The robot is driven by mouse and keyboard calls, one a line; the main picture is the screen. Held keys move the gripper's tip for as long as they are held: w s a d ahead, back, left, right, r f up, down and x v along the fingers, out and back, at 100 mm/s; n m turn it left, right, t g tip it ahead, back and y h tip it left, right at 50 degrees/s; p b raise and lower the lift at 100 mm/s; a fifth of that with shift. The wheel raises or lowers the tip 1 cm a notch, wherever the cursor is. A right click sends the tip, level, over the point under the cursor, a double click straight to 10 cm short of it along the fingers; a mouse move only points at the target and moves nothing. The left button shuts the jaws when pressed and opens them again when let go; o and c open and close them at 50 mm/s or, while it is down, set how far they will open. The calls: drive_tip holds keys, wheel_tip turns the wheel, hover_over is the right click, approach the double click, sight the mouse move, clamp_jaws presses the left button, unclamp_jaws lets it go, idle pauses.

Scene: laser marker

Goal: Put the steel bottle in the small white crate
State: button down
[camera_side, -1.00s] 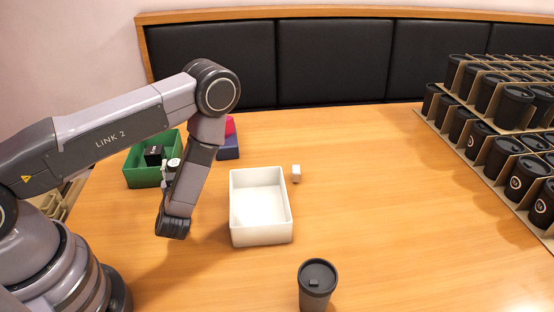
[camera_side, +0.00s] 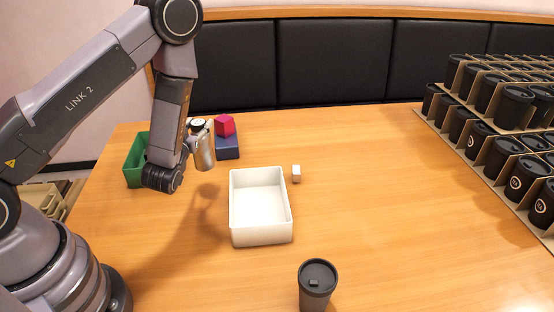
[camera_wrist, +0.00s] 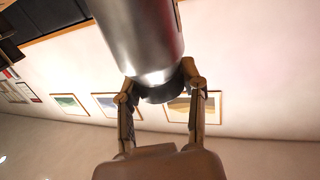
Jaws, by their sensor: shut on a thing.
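The steel bottle (camera_side: 203,151) is a silver cylinder, held off the table to the left of and behind the small white crate in the side view. My gripper (camera_side: 190,140) is shut on it, mostly hidden behind my wrist in that view. In the wrist view the bottle (camera_wrist: 140,35) fills the top middle, and the fingers of my gripper (camera_wrist: 160,92) close on its narrower dark end. The small white crate (camera_side: 262,238) stands on the table, open at the top and empty.
A green bin (camera_side: 134,166) stands at the left, partly hidden by my arm. A red object (camera_side: 225,125) sits on a dark blue box (camera_side: 228,148). A dark cup (camera_side: 317,284) stands in front. Racked black cups (camera_side: 500,150) fill the right.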

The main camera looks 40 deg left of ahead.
drive_tip(key=w+d+m+t+h, duration=0.2)
drive_tip(key=w+d+m+h, duration=0.2)
drive_tip(key=d, duration=1)
drive_tip(key=s+d+f+n+g+y, duration=0.1)
drive_tip(key=s+d+n+y, duration=0.2)
drive_tip(key=s+d, duration=0.1)
wheel_tip(320, 180, down, 8)
drive_tip(key=shift+s+d, duration=0.2)
drive_tip(key=c, duration=0.6)
unclamp_jaws()
